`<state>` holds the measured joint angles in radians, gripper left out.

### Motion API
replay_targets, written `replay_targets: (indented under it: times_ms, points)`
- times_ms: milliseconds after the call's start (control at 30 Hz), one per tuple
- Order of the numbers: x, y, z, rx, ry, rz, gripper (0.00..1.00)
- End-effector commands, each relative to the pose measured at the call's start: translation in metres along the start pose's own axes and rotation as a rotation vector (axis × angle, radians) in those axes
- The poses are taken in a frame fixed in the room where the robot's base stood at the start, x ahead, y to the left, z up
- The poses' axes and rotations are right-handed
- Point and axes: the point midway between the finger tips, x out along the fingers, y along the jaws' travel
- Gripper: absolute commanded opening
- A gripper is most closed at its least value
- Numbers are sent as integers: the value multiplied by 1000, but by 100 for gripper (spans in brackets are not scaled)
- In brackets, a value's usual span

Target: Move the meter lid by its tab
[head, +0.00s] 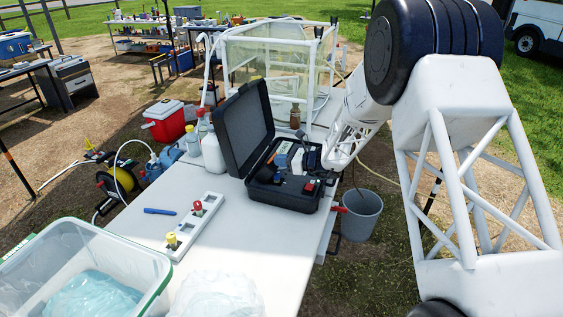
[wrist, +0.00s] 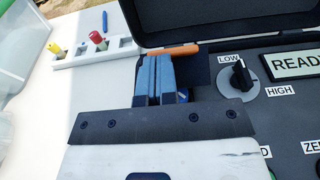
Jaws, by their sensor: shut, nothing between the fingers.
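The black meter case (head: 283,193) lies open on the white table, its large lid (head: 243,125) raised and leaning back at the left. The lid's lower edge also shows in the wrist view (wrist: 215,38). An orange bar (wrist: 172,51), which may be the tab, lies across the far side of my gripper's fingertips. My gripper (wrist: 155,60) has its blue fingers together with nothing between them, over the left part of the meter panel (wrist: 285,110). I cannot tell whether the fingertips touch the orange bar. The fingers and gripper body hide what lies below.
A white rack (head: 190,225) with red and yellow capped vials and a blue pen (head: 160,211) lie left of the case. A clear bin (head: 150,262) stands at the front left. White bottles (head: 212,152) stand behind the lid. A grey bucket (head: 360,215) is beside the table.

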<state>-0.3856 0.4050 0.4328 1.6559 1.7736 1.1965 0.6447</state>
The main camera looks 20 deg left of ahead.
Motion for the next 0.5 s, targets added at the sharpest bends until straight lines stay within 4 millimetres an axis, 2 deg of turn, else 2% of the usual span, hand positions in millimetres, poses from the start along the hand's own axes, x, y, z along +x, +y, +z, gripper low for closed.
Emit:
replay_targets:
  times_ms: [267,500]
  points:
    - [9,0,9,-3,86,0,0]
    - [27,0,18,-4,244,1,0]
